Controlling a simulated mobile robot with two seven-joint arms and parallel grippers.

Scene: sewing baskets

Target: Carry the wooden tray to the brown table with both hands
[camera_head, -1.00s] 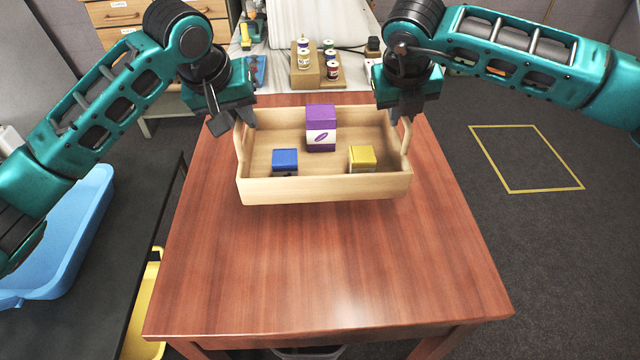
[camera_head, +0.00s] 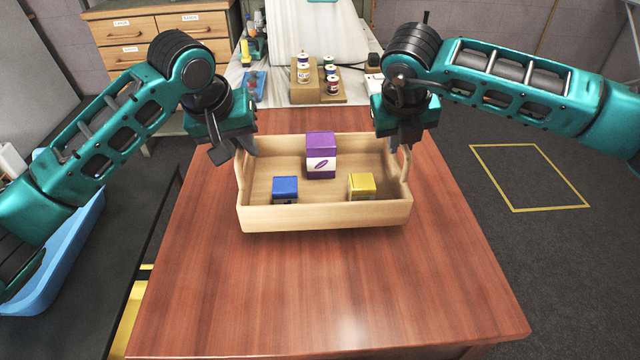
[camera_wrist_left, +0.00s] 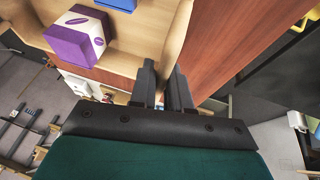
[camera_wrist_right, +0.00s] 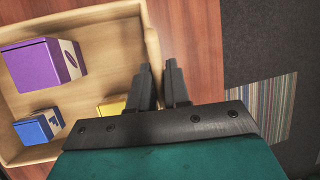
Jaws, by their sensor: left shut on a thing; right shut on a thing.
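The wooden tray (camera_head: 325,218) is level over the far half of the brown table (camera_head: 330,290). I cannot tell whether its bottom touches the table. It holds a purple and white box (camera_head: 320,155), a blue box (camera_head: 285,186) and a yellow box (camera_head: 361,184). My left gripper (camera_head: 236,150) is shut on the tray's left handle, and my right gripper (camera_head: 401,140) is shut on its right handle (camera_head: 405,168). In the wrist views the fingers of the left gripper (camera_wrist_left: 163,80) and right gripper (camera_wrist_right: 160,75) sit at the tray's side walls; the gripped parts are mostly hidden.
Behind the brown table is a pale worktop with thread spools on a wooden stand (camera_head: 305,90). A dark table (camera_head: 90,270) with a blue bin (camera_head: 60,255) is at left. The front of the brown table is clear. A yellow square (camera_head: 530,178) marks the floor at right.

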